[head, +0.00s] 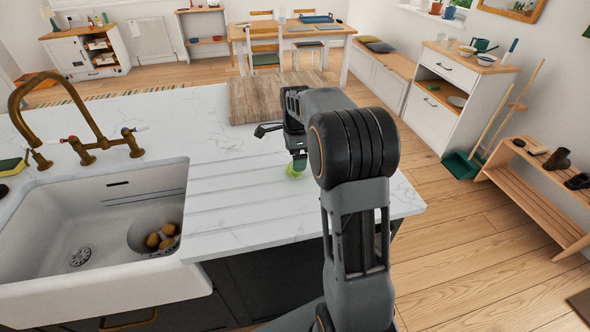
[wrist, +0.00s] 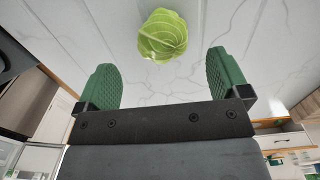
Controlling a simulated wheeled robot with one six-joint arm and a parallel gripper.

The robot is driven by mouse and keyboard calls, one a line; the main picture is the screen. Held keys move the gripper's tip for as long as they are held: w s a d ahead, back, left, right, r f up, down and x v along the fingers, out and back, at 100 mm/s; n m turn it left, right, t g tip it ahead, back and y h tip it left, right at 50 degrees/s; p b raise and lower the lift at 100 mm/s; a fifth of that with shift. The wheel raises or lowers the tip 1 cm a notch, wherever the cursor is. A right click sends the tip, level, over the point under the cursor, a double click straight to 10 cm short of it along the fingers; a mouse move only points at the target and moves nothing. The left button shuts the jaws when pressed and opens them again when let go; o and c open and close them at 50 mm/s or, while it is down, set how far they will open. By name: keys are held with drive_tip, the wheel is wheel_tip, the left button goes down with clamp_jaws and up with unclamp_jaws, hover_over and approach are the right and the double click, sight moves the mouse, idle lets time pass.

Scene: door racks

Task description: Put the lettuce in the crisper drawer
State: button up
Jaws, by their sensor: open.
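A green lettuce (wrist: 163,36) lies on the white marbled worktop, ahead of the fingertips in the wrist view. It also shows in the head view (head: 293,172), partly hidden by my gripper. My gripper (wrist: 161,62) has its green-padded fingers spread wide, with nothing between them. In the head view my gripper (head: 298,160) points down just above the lettuce. I cannot make out the crisper drawer in either view.
A wooden board (head: 255,98) lies on the worktop beyond my gripper. Open floor lies right of the worktop.

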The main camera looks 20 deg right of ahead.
drive_tip(key=shift+w+f+p, duration=0.15)
drive_tip(key=shift+f+p, duration=0.2)
drive_tip(key=shift+f, duration=2.65)
drive_tip(key=c, duration=1)
drive_tip(key=shift+r, duration=0.1)
drive_tip(key=shift+c, duration=0.2)
